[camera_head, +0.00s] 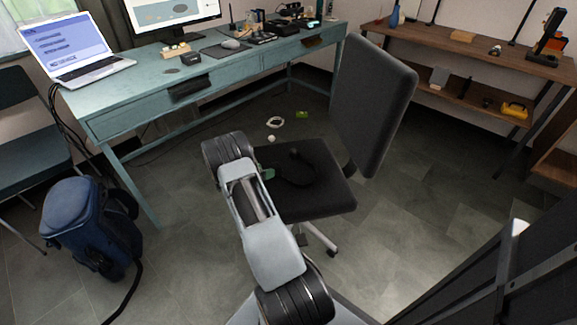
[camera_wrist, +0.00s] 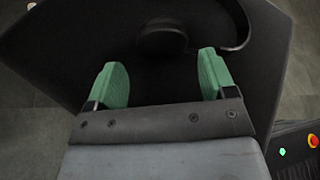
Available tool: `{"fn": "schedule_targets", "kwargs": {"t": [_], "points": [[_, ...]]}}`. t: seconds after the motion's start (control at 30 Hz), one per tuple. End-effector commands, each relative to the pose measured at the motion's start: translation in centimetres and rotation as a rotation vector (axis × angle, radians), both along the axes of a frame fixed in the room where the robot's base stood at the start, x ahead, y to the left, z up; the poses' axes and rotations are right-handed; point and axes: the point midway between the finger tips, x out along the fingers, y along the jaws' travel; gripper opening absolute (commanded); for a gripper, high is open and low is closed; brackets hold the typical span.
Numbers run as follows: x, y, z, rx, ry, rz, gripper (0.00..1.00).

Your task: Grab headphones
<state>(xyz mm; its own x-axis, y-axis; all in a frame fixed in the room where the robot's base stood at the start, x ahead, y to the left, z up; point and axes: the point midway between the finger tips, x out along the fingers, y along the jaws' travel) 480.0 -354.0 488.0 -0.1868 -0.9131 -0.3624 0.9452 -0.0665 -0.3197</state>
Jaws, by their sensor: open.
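Black headphones (camera_head: 297,170) lie on the dark seat (camera_head: 322,205) of the office chair. In the wrist view a round ear cup (camera_wrist: 162,39) shows at the top middle, and a curved band (camera_wrist: 243,28) runs to its right, cut off by the top edge. My gripper (camera_wrist: 163,78) is open, with its two green fingers apart and nothing between them. The ear cup is beyond the fingertips. In the head view one green fingertip of my gripper (camera_head: 267,174) shows at the seat's left edge, left of the headphones; my arm hides the rest.
The chair's tall backrest (camera_head: 370,105) rises right of the seat. A teal desk (camera_head: 140,95) with a laptop (camera_head: 75,48) stands behind at left. A blue vacuum cleaner (camera_head: 85,225) is on the floor at left. A wooden shelf (camera_head: 470,45) stands at the back right.

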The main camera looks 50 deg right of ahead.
Motion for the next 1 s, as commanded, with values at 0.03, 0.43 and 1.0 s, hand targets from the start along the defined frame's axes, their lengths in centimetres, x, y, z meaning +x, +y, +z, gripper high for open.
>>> {"fn": "schedule_targets", "kwargs": {"t": [0.03, 0.43, 1.0], "points": [[-0.2, -0.5, -0.4, 0.000, 0.000, -0.003, 0.77], [-1.0, -4.4, -1.7, 0.000, 0.000, -0.001, 0.77], [-1.0, -4.3, -1.7, 0.001, -0.001, -0.002, 0.38]]}}
